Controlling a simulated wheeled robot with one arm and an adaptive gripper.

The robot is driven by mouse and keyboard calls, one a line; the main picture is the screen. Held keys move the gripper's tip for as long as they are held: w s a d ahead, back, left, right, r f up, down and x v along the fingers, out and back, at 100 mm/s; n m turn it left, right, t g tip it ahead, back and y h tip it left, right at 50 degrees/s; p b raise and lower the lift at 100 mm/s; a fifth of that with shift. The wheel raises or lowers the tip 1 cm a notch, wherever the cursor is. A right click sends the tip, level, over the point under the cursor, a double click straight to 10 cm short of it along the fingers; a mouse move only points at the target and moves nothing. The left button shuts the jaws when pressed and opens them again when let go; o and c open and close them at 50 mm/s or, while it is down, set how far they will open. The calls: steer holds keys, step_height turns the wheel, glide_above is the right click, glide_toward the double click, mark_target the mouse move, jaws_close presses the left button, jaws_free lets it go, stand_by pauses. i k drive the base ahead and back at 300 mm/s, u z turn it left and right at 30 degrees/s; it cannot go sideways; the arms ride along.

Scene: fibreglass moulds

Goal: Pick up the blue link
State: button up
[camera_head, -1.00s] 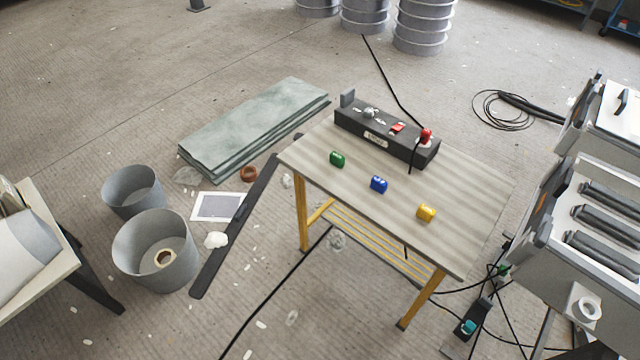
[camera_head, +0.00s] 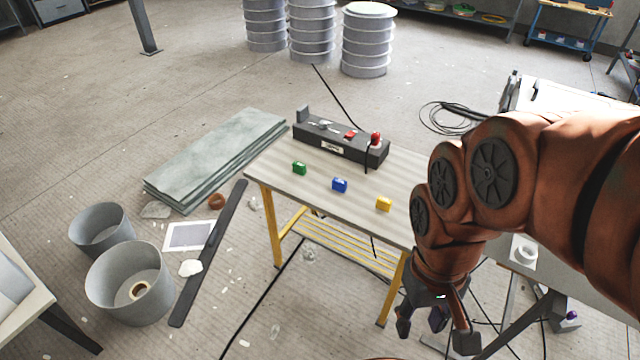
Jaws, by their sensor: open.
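The blue link (camera_head: 340,185) is a small block lying on the wooden table (camera_head: 320,165), between a green link (camera_head: 299,168) to its left and a yellow link (camera_head: 384,204) to its right. My gripper (camera_head: 438,338) hangs open and empty at the lower right, pointing down beyond the table's right front leg. It is well apart from the blue link, to its right and lower in the picture. My orange arm hides the right end of the table.
A black control box (camera_head: 338,146) with a red knob stands along the table's back edge. Grey buckets (camera_head: 128,283) and stacked green-grey sheets (camera_head: 215,158) are on the floor at left. Drums (camera_head: 366,42) stand at the back. Cables (camera_head: 262,295) cross the floor.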

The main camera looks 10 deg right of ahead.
mark_target(339, 185)
steer(key=z, duration=0.05)
steer(key=k, duration=0.6)
steer(key=u, duration=1)
steer(key=i, duration=1.55)
steer(key=z, duration=0.9)
